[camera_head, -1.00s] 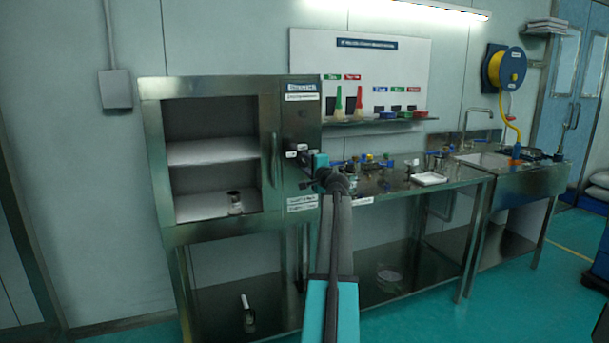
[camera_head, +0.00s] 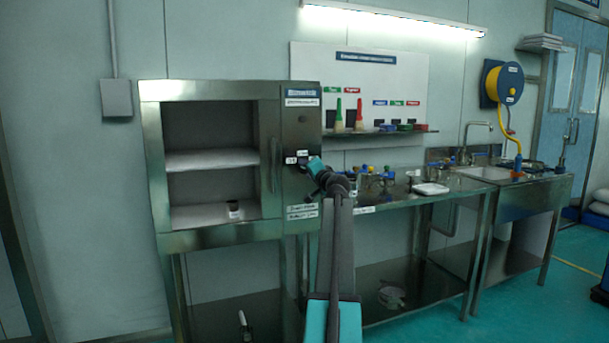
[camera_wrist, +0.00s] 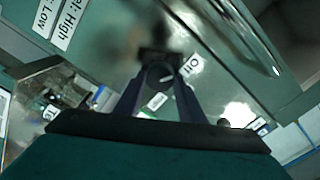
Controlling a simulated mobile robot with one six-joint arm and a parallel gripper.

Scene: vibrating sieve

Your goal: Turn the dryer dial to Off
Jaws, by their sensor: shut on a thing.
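The dryer (camera_head: 152,190) is a steel cabinet at the left of the head view, with a dark control panel (camera_head: 302,120) on its right side. My gripper (camera_head: 308,162) is at the lower part of this panel and covers the dial there. In the wrist view my gripper (camera_wrist: 158,88) has its two dark fingers closed on either side of the round dark dial (camera_wrist: 158,72), which carries a short white mark. A white label (camera_wrist: 191,65), seemingly reading Off, lies just right of the dial. Labels reading Low and High (camera_wrist: 68,25) are at the upper left.
A steel table (camera_head: 400,200) with valves and small items stands right of the dryer, then a sink (camera_head: 485,173). A wall board (camera_head: 375,65) hangs behind the table.

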